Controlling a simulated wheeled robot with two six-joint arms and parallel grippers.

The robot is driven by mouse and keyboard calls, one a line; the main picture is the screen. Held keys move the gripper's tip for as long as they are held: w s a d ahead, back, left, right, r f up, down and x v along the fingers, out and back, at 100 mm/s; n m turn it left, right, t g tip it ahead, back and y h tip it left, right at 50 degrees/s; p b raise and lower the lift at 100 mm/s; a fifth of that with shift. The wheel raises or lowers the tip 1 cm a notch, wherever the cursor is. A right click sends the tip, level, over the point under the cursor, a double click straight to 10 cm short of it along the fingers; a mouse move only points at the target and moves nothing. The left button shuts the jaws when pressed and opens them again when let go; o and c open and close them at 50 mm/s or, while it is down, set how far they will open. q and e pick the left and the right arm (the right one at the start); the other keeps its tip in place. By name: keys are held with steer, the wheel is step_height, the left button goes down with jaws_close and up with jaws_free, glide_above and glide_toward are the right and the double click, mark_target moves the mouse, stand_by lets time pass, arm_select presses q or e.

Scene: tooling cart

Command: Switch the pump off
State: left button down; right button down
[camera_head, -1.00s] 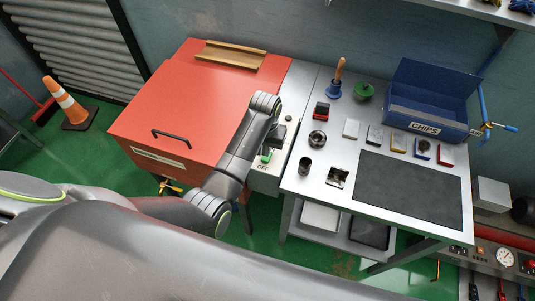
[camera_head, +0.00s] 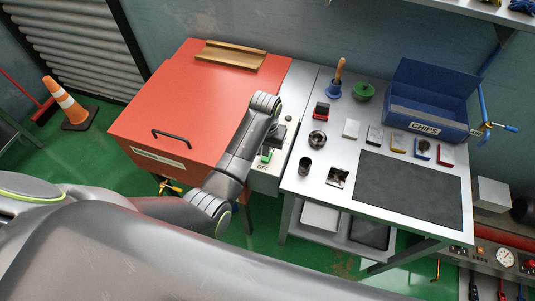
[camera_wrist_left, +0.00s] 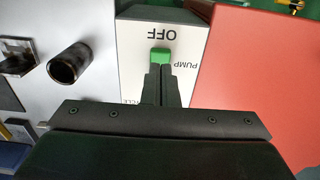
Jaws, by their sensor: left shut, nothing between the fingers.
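The pump switch (camera_head: 266,156) is a small green lever on the grey sloped control panel between the red cabinet and the steel bench. Its OFF label (camera_head: 263,167) is on the near side, and the word PUMP (camera_wrist_left: 185,71) reads upside down in the left wrist view. My left gripper (camera_head: 273,143) is shut and empty, just over the panel. In the left wrist view its fingertips (camera_wrist_left: 161,72) are right at the green lever (camera_wrist_left: 160,54); I cannot tell whether they touch it. The fingers hide the panel's part behind the lever. My right gripper is not in view.
The red cabinet (camera_head: 190,100) with a black handle stands left of the panel.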

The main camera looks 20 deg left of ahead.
arm_select(q)
steer(key=shift+s+f+b, duration=0.1)
steer(key=shift+f+b, duration=0.55)
steer(key=shift+f, duration=0.65)
stand_by(1.0)
steer(key=shift+r, duration=0.1)
step_height(320, 180, up, 3)
steer(key=p, duration=0.3)
steer(key=shift+f, duration=0.2)
steer(key=shift+r+b, duration=0.15)
steer(key=shift+b, duration=0.15)
steer(key=shift+r, duration=2)
steer(key=shift+f, duration=0.1)
